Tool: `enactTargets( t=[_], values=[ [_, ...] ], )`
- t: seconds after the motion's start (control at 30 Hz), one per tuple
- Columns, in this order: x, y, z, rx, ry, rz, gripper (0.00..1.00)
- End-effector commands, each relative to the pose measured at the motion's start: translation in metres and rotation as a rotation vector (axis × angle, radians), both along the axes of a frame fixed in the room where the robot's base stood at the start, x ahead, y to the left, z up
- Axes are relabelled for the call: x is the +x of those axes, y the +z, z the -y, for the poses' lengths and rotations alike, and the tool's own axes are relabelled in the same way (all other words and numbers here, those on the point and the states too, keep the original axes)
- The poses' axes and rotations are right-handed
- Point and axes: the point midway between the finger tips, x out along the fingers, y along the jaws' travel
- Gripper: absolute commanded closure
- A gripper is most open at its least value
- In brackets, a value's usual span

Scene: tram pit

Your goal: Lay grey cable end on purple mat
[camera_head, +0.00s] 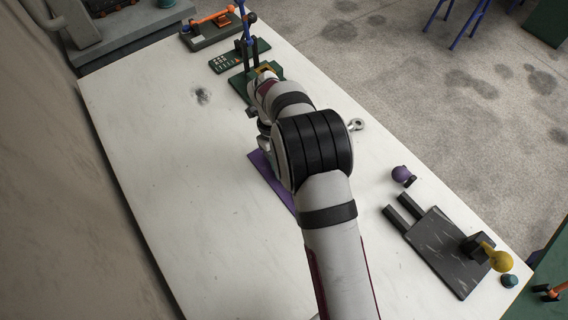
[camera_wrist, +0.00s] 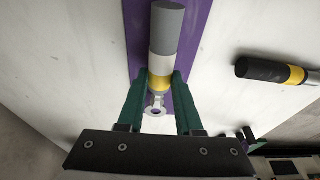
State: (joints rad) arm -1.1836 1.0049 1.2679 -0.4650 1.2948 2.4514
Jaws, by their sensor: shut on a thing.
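The grey cable end (camera_wrist: 166,30) has a grey body, a white band, a yellow band and a metal ring lug. My gripper (camera_wrist: 162,84) has its green fingers shut on the yellow band in the wrist view. The purple mat (camera_wrist: 200,40) lies behind the cable end in that view; I cannot tell whether they touch. In the head view the mat (camera_head: 270,182) shows as a strip left of my arm, which covers the rest.
A black cable end (camera_wrist: 262,71) with a yellow band lies right of the mat. In the head view, a metal ring (camera_head: 355,124), a purple knob (camera_head: 401,174) and a dark forked plate (camera_head: 440,250) lie to the right. The table's left side is clear.

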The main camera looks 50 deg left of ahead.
Motion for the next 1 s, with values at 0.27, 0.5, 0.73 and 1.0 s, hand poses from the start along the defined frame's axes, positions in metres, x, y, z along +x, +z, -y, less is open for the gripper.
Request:
enactTargets(
  t=[0.27, 0.5, 0.73, 1.0],
  values=[
    [0.0, 0.0, 0.0, 0.0, 0.0, 0.0, 1.0],
    [0.0, -0.003, 0.0, 0.001, 0.0, 0.0, 1.0],
    [0.0, -0.007, 0.0, 0.001, 0.0, 0.0, 1.0],
    [0.0, -0.012, 0.0, 0.0, 0.0, 0.0, 0.6]
  ],
)
